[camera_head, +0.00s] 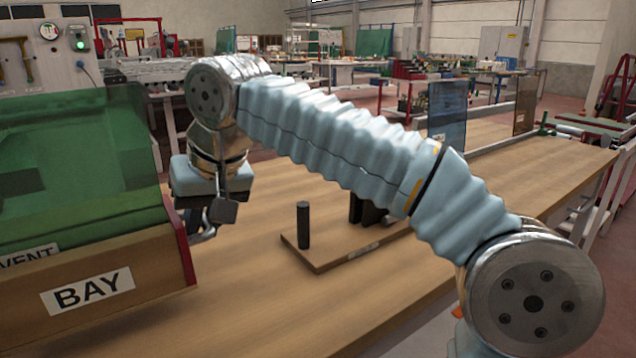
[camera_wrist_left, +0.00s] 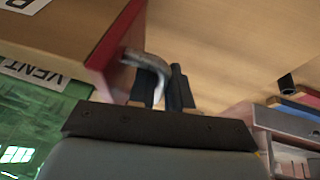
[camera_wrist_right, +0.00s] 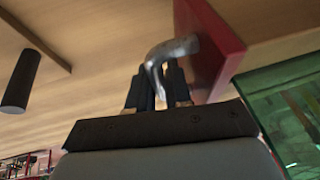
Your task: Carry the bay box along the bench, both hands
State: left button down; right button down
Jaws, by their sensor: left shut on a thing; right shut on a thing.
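The bay box (camera_head: 160,265) fills the left of the head view. It has wooden sides, a BAY label, a green see-through cover and red end plates. My right gripper (camera_head: 203,228) is at its right end. In the right wrist view, my right gripper's fingers are shut on the curved metal handle (camera_wrist_right: 170,50) of the red end plate (camera_wrist_right: 208,45). In the left wrist view, my left gripper (camera_wrist_left: 163,88) is shut on the handle (camera_wrist_left: 148,62) at the other red end plate (camera_wrist_left: 112,65). The head view does not show the left gripper. I cannot tell whether the box touches the bench.
The wooden bench (camera_head: 450,280) runs to the back right. On it stands a low board (camera_head: 322,263) with a black post (camera_head: 303,225) and a dark block, partly behind my right arm. Dark panels (camera_head: 447,112) stand farther along. A gauge panel (camera_head: 40,60) is at the far left.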

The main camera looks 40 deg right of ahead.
aim_at(551, 161)
jog(key=k+l, duration=0.1)
jog(key=l, duration=0.15)
jog(key=k+l, duration=0.1)
jog(key=l, duration=0.2)
jog(key=k+l, duration=0.25)
jog(key=l, duration=1.15)
jog(key=k+l, duration=0.15)
jog(key=l, duration=2.35)
jog(key=i+l, duration=0.1)
jog(key=l, duration=0.8)
jog(key=i+l, duration=0.1)
jog(key=l, duration=0.8)
